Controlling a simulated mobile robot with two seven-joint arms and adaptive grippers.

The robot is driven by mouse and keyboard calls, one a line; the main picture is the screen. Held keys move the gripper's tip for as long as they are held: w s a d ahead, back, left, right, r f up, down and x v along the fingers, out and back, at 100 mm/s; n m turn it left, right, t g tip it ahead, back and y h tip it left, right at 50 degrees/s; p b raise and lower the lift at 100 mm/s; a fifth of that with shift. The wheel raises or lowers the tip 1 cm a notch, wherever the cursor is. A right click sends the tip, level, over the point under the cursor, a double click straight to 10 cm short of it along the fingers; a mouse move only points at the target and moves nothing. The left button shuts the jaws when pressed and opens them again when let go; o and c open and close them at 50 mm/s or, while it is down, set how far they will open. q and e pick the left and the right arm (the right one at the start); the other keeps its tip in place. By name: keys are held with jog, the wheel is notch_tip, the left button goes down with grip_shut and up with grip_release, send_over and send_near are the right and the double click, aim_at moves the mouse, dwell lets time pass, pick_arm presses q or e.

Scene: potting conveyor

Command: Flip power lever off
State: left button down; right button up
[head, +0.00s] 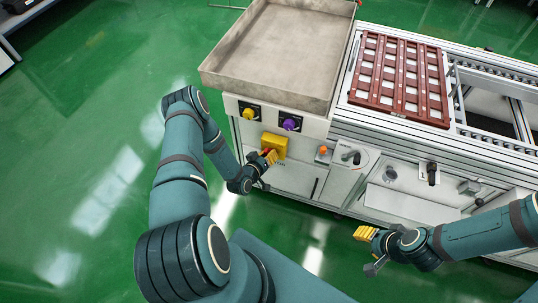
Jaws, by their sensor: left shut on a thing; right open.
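A yellow switch box (278,143) is on the front panel of the conveyor's left cabinet, below the knobs. A small red part, apparently the power lever (267,151), shows at the front of the box. My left gripper (270,157) is at the box and shut on the lever; its fingers hide most of the lever, so its angle cannot be told.
A yellow knob (249,113) and a purple knob (290,124) sit above the box. An orange button (323,149) is to the right. A grey tray (285,45) overhangs the panel. A brown pot tray (399,77) lies on the conveyor. The green floor (85,140) at left is clear.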

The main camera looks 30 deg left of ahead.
pick_arm(q)
jog(key=shift+w+r, duration=0.1)
jog(key=shift+w, duration=0.15)
jog(key=c, duration=1.1)
grip_release()
jog(key=shift+o, duration=1)
jog(key=shift+d, duration=0.1)
jog(key=shift+s, duration=0.1)
jog(key=v, duration=1.1)
jog(key=shift+s, duration=0.4)
